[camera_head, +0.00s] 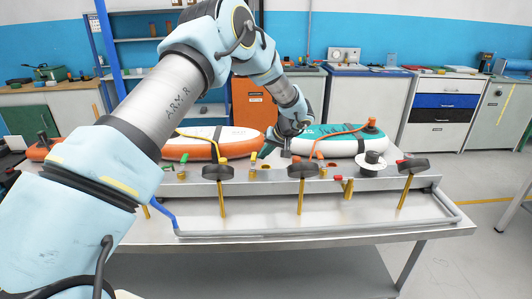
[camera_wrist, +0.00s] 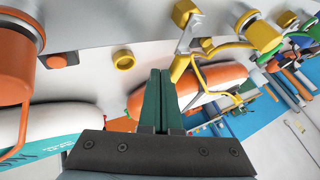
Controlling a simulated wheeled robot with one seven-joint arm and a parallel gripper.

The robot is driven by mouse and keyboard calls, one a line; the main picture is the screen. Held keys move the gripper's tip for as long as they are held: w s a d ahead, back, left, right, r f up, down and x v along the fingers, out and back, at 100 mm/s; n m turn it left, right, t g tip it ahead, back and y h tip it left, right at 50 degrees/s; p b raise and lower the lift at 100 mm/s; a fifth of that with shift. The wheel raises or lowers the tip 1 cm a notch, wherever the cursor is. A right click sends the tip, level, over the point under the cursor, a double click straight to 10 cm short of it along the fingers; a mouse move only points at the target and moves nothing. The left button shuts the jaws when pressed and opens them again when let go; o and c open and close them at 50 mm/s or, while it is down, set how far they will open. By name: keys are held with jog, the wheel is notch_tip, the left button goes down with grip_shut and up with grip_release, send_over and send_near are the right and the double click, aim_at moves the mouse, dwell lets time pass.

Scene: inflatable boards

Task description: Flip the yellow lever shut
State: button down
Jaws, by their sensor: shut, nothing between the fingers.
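In the wrist view, a yellow lever (camera_wrist: 181,66) sits on a grey metal bracket (camera_wrist: 190,35) fixed to the panel, with a yellow end piece (camera_wrist: 185,12) above it. My gripper (camera_wrist: 161,74) has its two dark green fingers together, with nothing between them. The fingertips are just left of the lever in that view; I cannot tell whether they touch it. In the head view, my gripper (camera_head: 286,153) is low over the metal bench's raised panel, between the orange and teal boards.
An orange-and-white board (camera_head: 215,147) and a teal-and-white board (camera_head: 335,143) lie behind the panel. Black-topped gauges (camera_head: 302,170) on yellow stems line the bench (camera_head: 270,222).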

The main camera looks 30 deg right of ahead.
jog(key=w+a+b, duration=0.1)
jog(key=b, duration=0.2)
jog(key=shift+a, duration=0.15)
